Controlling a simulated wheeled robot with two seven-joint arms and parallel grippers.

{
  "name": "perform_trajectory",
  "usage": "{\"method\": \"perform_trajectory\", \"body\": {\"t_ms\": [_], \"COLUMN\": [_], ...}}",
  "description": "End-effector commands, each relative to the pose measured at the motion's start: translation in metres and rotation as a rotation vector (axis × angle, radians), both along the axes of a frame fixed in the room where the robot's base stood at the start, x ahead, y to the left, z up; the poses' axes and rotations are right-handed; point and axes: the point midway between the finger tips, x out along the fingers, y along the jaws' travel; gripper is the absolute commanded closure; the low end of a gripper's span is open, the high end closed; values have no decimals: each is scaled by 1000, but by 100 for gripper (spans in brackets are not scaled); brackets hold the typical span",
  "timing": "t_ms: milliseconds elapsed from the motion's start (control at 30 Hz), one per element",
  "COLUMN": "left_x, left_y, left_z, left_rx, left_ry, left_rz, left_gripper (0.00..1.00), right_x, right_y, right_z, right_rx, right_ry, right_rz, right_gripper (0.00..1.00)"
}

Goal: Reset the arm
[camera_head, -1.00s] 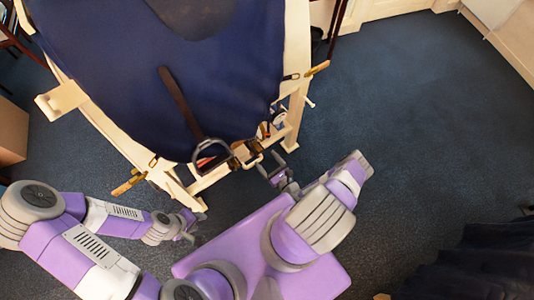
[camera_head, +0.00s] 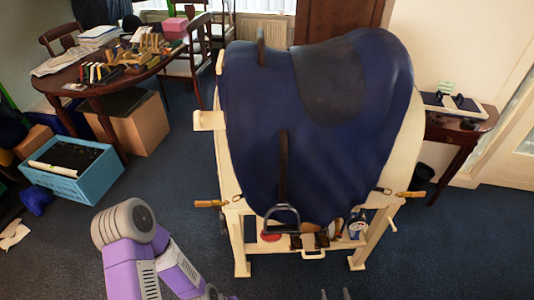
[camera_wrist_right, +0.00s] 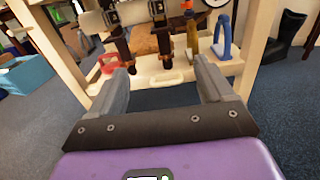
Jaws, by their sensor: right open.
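My right gripper (camera_head: 336,295) shows only as two grey fingertips at the bottom edge of the head view. In the right wrist view the right gripper (camera_wrist_right: 165,82) is open, with nothing between its fingers. It points at the lower shelf of the wooden stand and is apart from it. My left arm comes in at the lower left of the head view. Its wrist runs out at the bottom edge, so the left gripper is hidden.
A navy saddle (camera_head: 250,130) sits on a pale wooden stand (camera_head: 237,245), with a stirrup (camera_head: 283,213) hanging in front. A blue crate (camera_head: 92,178) and a cluttered round table (camera_head: 105,87) stand left. A small side table (camera_head: 465,138) stands right. Carpet in front is free.

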Motion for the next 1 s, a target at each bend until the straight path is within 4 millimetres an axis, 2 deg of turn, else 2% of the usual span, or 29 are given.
{"method": "perform_trajectory", "body": {"t_ms": [33,200,367,467,500,600,700,800,867,1000], "left_x": [0,1,0,0,0,0,0,0,0,0], "left_y": [0,0,0,0,0,0,0,0,0,0], "left_z": [1,2,4,6,6,8,11,13,14,17], "left_rx": [0,0,0,0,0,0,0,0,0,0], "left_ry": [0,-2,0,0,0,0,0,0,0,0], "left_rz": [0,1,0,0,0,0,0,0,0,0], "left_gripper": [57,57,57,57,57,57,57,57,57,57], "right_x": [6,9,-5,-28,-41,-84,-125,-145,-146,-125], "right_y": [16,69,125,163,177,201,201,184,171,155], "right_z": [8,26,46,59,65,76,82,86,91,111], "right_rx": [3,7,-24,-84,-123,-282,-530,-848,-1059,-1508], "right_ry": [-2,15,48,82,98,147,191,197,176,53], "right_rz": [85,354,671,930,1047,1369,1669,1884,1965,2009], "right_gripper": [19,19,19,19,19,19,19,19,19,19]}}
